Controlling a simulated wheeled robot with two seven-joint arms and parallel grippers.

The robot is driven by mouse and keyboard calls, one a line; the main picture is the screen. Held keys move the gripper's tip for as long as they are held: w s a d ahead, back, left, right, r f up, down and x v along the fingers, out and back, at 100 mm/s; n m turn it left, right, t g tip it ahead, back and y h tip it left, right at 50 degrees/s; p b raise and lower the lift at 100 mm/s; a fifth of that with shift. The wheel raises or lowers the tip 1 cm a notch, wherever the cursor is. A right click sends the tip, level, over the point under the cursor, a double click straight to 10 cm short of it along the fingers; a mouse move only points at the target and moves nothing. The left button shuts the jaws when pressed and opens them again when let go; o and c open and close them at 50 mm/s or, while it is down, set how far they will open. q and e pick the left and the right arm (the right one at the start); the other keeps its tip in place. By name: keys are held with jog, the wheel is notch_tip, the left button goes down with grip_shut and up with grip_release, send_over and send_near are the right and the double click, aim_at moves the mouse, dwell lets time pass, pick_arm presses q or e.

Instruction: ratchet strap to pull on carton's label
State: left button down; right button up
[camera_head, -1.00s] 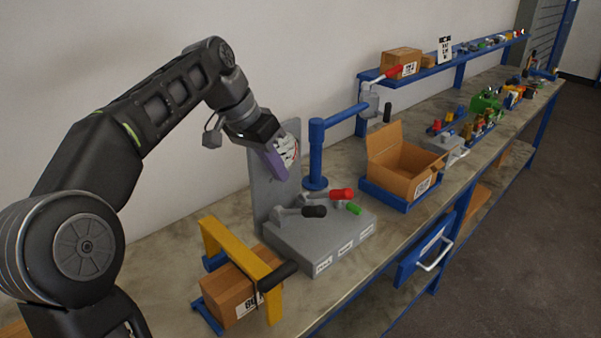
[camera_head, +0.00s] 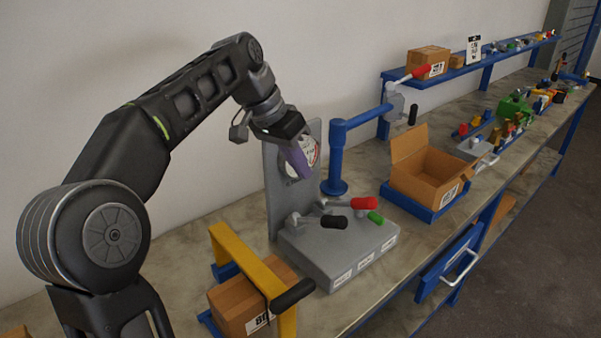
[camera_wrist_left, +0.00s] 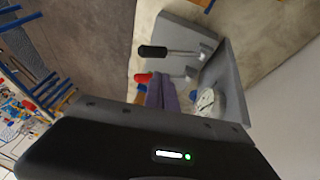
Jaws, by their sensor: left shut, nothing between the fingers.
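A brown carton (camera_head: 243,300) with a white label (camera_head: 259,321) sits at the lower left of the head view, under a yellow frame (camera_head: 245,262). A black grip (camera_head: 293,293) crosses the frame's right side, with a dark band running down from it on the carton; I cannot tell whether this is the ratchet strap. My left gripper (camera_head: 303,170), with purple fingers, is shut and empty. It is up and away from the carton, in front of a round dial on a grey upright panel (camera_head: 275,195). The fingers (camera_wrist_left: 163,95) and dial (camera_wrist_left: 207,101) show in the wrist view. My right gripper is not in view.
A grey base (camera_head: 345,255) with black, red and green handles stands beside the frame. Behind are a blue post (camera_head: 338,160) and an open carton (camera_head: 427,178) on a blue tray. A shelf with small items runs along the wall.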

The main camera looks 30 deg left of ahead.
pick_arm(q)
jog(key=b, duration=0.5)
send_near(331, 216)
jog(key=a, duration=0.1)
jog(key=x, duration=0.6)
jog(key=shift+d+f+p, duration=0.15)
jog(key=shift+d+p, duration=0.25)
jog(key=shift+d, duration=0.1)
